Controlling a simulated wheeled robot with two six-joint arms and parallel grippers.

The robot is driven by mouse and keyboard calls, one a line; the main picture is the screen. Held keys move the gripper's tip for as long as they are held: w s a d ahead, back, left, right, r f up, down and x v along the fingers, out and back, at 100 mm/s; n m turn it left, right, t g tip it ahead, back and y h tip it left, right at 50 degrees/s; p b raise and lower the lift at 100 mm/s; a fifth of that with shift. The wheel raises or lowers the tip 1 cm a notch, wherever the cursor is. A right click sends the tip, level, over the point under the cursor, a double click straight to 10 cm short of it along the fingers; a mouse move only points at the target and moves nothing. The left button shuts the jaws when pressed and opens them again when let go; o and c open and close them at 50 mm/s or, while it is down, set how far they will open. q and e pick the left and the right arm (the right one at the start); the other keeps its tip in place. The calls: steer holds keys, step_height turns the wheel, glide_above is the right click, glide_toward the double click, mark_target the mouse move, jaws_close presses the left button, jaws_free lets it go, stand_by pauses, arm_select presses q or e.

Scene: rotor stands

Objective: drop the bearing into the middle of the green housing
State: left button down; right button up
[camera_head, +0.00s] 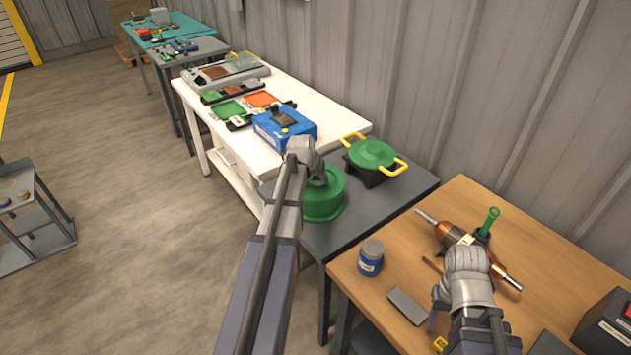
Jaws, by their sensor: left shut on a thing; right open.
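The green housing (327,207) is a round, stepped body on the dark grey table, partly covered by my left arm. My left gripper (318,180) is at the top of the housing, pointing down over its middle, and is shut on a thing. That thing, taken to be the bearing, is hidden by the gripper and wrist, so I cannot tell whether it touches the housing. My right gripper (436,318) is open, low over the wooden table; its fingers are partly hidden by its own wrist.
A green lid with yellow handles (372,154) sits on a black stand behind the housing. A blue box (283,130) stands on the white table.

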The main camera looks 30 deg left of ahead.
arm_select(q)
steer(key=shift+f+b, duration=0.35)
steer(key=shift+b, duration=0.1)
arm_select(e)
steer(key=shift+f, duration=0.4)
arm_select(q)
steer(key=shift+f, duration=0.15)
arm_select(e)
steer(key=shift+f, duration=0.15)
arm_select(q)
steer(key=shift+s, duration=0.1)
jaws_free()
steer(key=shift+r+p, duration=0.55)
steer(key=shift+r, duration=0.05)
steer(key=p+v, duration=1)
steer(key=v, duration=0.2)
arm_select(e)
step_height(320, 180, up, 12)
steer(key=shift+f, duration=0.15)
